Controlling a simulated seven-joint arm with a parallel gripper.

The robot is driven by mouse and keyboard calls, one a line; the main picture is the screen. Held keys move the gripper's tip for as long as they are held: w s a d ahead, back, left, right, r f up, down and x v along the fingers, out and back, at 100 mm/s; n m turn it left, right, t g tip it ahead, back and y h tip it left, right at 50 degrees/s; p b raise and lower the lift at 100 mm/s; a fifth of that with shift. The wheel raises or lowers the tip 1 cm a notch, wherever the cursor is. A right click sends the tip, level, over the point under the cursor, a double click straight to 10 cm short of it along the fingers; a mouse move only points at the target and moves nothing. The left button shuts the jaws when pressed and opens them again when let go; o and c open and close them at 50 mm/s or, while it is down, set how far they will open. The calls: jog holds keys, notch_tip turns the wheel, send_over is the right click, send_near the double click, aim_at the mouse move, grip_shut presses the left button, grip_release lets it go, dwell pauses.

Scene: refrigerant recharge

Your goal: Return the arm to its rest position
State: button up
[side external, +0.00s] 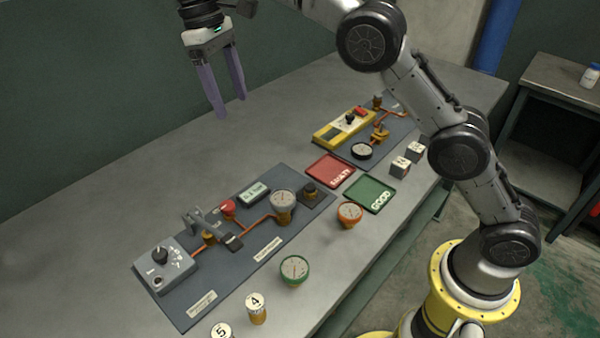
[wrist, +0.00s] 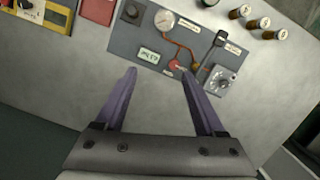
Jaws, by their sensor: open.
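My gripper (side external: 233,106) hangs above the far left part of the grey table (side external: 110,200), with its purple fingers pointing down. The fingers are apart with nothing between them, and they also show in the wrist view (wrist: 158,88). The gripper is clear of the table and of everything on it. The dark panel (side external: 197,300) with a knob box (side external: 166,262), a lever, a red knob, a small display and a grey gauge (side external: 283,202) lies nearer the camera, apart from the gripper.
A red FAULTY tray (side external: 331,169) and a green GOOD tray (side external: 370,193) lie mid-table. A yellow device (side external: 343,128) is behind them. An orange gauge (side external: 349,213), a green gauge (side external: 295,270) and numbered cylinders (side external: 256,308) stand along the near edge. The far left table is bare.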

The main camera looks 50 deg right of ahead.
jog(key=s+d+r+m+t, duration=0.1)
jog(key=s+d+r, duration=0.3)
jog(key=s, duration=0.2)
jog(key=s+d+r+m+t+y, duration=0.1)
jog(key=s+d+r+t, duration=0.1)
jog(key=s+d+r, duration=0.3)
jog(key=s+d+r+t, duration=0.1)
jog(key=s+d+r, duration=0.15)
jog(key=s, duration=0.55)
jog(key=s+d+f+m+t, duration=0.1)
jog(key=s+d+f+t, duration=0.15)
jog(key=s+f, duration=0.6)
jog(key=s+d+f+t, duration=0.1)
jog(key=s+f, duration=0.2)
jog(key=f, duration=0.5)
jog(key=shift+s+d+f+m, duration=0.15)
jog(key=shift+s+f+m, duration=0.05)
jog(key=shift+s+m, duration=0.15)
